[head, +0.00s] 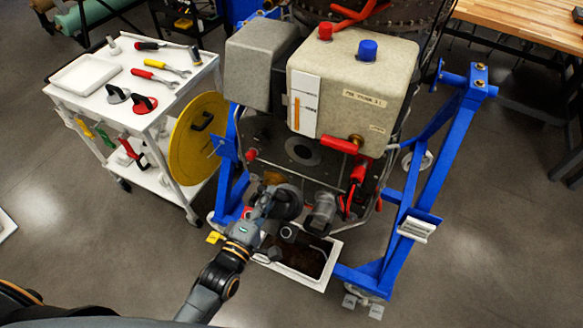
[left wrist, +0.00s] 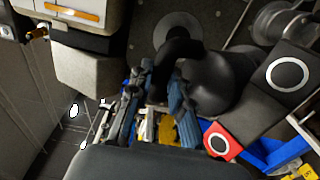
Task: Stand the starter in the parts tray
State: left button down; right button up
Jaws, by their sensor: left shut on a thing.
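My left gripper (head: 270,203) reaches to the lower front of the engine and is shut on a dark grey rounded part with a black loop, which looks like the starter (head: 288,203). In the left wrist view the starter (left wrist: 212,82) sits beside the blue-grey fingers (left wrist: 160,110), in front of the dark engine face. The fingers partly hide it, and I cannot tell whether it still touches the engine. A shallow, empty white tray (head: 85,76), probably the parts tray, lies on the cart top at the left. My right gripper is not in view.
The white cart (head: 130,112) also carries a wrench, screwdrivers and other tools. A yellow disc (head: 197,140) stands between cart and engine. The blue stand frame (head: 425,200) surrounds the engine. A white pan (head: 322,275) with dark contents lies below. The floor at the right front is clear.

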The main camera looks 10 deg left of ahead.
pick_arm(q)
jog(key=s+a+r+p, duration=0.1)
jog(key=s+r+p, duration=0.3)
jog(key=r+p, duration=0.2)
jog(key=shift+r+p, duration=0.35)
jog(key=shift+r, duration=0.2)
dwell(0.7)
